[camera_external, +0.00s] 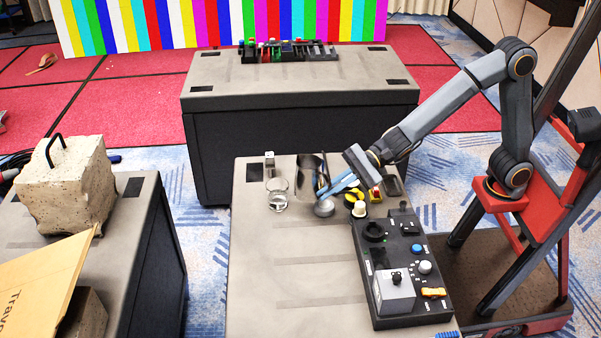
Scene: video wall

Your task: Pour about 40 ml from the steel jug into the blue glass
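A shiny steel vessel (307,168), which looks like the steel jug, stands near the far edge of the front table, partly hidden by my gripper. My gripper (326,190) reaches down from the right with its bluish fingers beside the vessel. I cannot tell whether the fingers touch or hold it. A clear glass (277,194) stands upright to the left of the vessel; no blue tint is plain on it. I cannot pick out a blue glass with certainty. Any liquid level in the vessel is hidden.
A small round steel object (323,208) lies below my fingers. Yellow and black items (356,204) crowd the right, behind a black control panel (402,265). A small metal item (269,158) stands behind the glass. The table's left front (290,285) is mostly clear.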

